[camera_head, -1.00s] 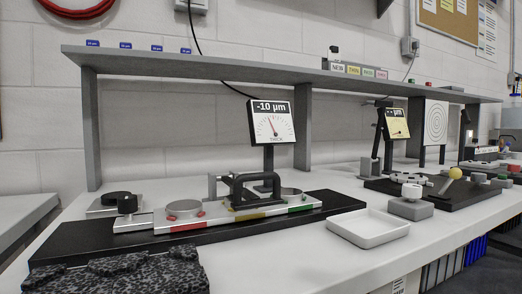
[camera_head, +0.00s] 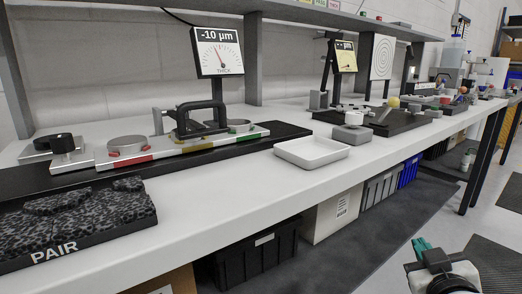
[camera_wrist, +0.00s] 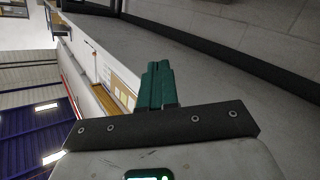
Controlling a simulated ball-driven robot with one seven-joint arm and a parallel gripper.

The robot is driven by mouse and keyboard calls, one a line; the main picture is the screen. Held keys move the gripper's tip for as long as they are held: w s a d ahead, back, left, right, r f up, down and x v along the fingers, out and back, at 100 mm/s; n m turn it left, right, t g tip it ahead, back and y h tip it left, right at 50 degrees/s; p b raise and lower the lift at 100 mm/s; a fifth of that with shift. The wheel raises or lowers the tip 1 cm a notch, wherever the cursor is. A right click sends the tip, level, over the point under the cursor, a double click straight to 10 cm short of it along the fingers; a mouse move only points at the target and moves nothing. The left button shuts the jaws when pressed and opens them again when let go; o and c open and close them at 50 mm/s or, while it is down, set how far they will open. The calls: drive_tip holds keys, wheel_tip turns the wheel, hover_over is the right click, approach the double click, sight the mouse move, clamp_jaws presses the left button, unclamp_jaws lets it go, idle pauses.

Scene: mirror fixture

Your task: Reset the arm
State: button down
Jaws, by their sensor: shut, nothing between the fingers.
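My gripper (camera_head: 421,246) shows at the lower right of the head view, in front of the bench and over the dark floor mat. Its green fingers are together with nothing between them. In the wrist view the same green fingers (camera_wrist: 158,84) are pressed side by side and empty. They point toward a grey floor area and touch nothing. Most of my arm is out of the picture.
The white bench (camera_head: 215,185) runs along the wall, with a black fixture, a dial reading -10 µm (camera_head: 218,52), a white tray (camera_head: 312,152) and a speckled pad marked PAIR (camera_head: 75,215). Bins (camera_head: 255,252) stand below. The floor mat (camera_head: 350,235) is clear around my gripper.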

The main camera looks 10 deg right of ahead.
drive_tip(key=s+a+f+g+y, duration=0.1)
drive_tip(key=s+a+f+g, duration=0.1)
drive_tip(key=f, duration=0.4)
drive_tip(key=s+a+f+g+y, duration=0.1)
drive_tip(key=s+f+g, duration=0.1)
drive_tip(key=f, duration=0.4)
drive_tip(key=s+a+f+g+y, duration=0.2)
drive_tip(key=s+a+f+g, duration=0.25)
drive_tip(key=s+f, duration=0.6)
drive_tip(key=s+a+f+g+y, duration=0.3)
drive_tip(key=s+f+g, duration=0.2)
drive_tip(key=s+f, duration=0.55)
wheel_tip(320, 180, up, 33)
drive_tip(key=s+p, duration=0.1)
drive_tip(key=p, duration=3.2)
drive_tip(key=shift+s+a+r, duration=0.15)
drive_tip(key=shift+s+a, duration=0.1)
drive_tip(key=shift+s, duration=0.15)
